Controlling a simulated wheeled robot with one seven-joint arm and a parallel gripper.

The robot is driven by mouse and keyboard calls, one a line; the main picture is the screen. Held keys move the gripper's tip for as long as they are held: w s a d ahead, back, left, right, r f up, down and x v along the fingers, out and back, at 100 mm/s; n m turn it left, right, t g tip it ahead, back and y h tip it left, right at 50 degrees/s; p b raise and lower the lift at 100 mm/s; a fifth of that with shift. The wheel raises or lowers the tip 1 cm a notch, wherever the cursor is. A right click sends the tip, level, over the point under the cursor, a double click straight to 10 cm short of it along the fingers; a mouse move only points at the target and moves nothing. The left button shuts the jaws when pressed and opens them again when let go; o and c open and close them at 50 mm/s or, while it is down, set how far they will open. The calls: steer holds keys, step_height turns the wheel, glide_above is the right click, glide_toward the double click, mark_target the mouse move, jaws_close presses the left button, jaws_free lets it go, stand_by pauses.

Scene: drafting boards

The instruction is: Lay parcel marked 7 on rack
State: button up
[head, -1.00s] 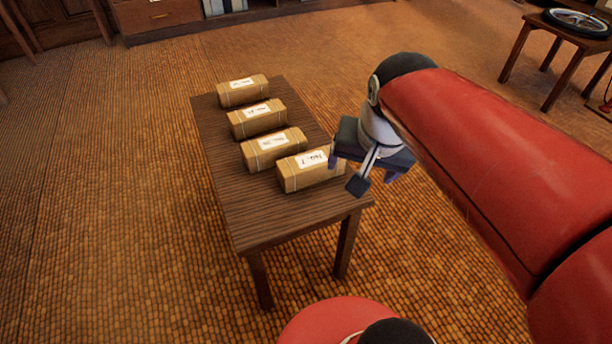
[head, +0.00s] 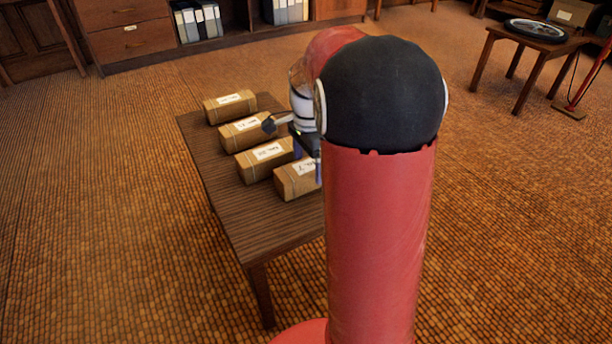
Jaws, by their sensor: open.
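The parcel marked 7 (head: 291,183) is a brown, string-tied box with a white label. It is the nearest in a row of similar parcels on the dark wooden table (head: 250,225). My arm hides its right end. My gripper (head: 306,154) is open, with its fingers at the far right side of this parcel. My arm covers part of the gripper, and I cannot tell whether it touches the parcel. I do not make out a rack in view.
Other labelled parcels (head: 264,159) (head: 244,131) (head: 230,106) lie close behind, side by side. A cabinet (head: 128,40) with binders stands at the back. A small table (head: 520,60) with a wheel (head: 535,29) is at the far right. The floor at left is clear.

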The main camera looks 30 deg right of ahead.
mark_target(308, 165)
steer(key=f, duration=0.3)
steer(key=shift+w+f+b, duration=0.2)
steer(key=shift+f+b, duration=0.1)
steer(key=shift+f, duration=0.1)
steer(key=shift+r, duration=0.1)
steer(key=c, duration=1.5)
